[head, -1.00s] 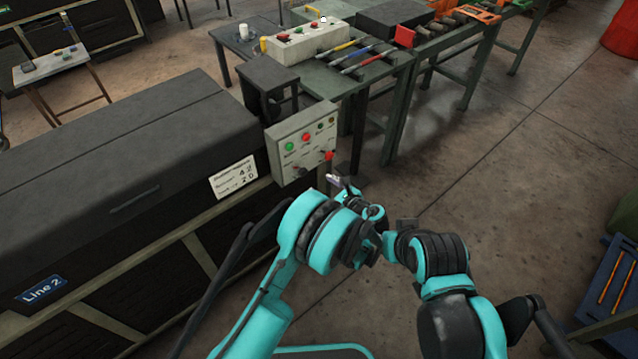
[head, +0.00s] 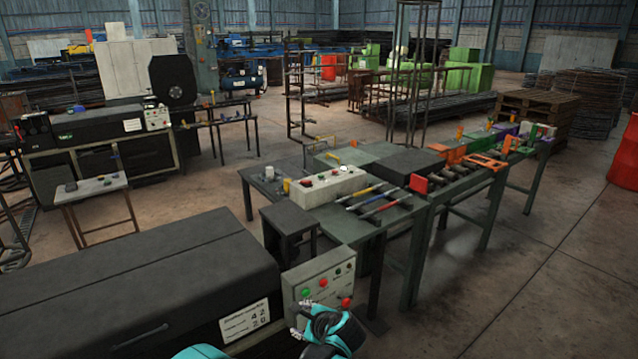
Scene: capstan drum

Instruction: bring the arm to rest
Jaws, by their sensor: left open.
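My left gripper (head: 300,316) shows at the bottom of the head view, in front of the lower part of a grey control box (head: 322,278). It is open, and I see nothing held in it. The teal and black wrist of my left arm is just right of it, and a teal arm link shows at the bottom edge. Whether the gripper touches the box cannot be told. The box has green and red buttons and a red knob (head: 347,302) at its lower right. My right gripper is out of view.
A long black machine housing (head: 130,285) with a white label fills the lower left. A dark green bench (head: 350,225) with colored-handled rods and a button box (head: 327,186) stands beyond. Open concrete floor (head: 510,290) lies to the right.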

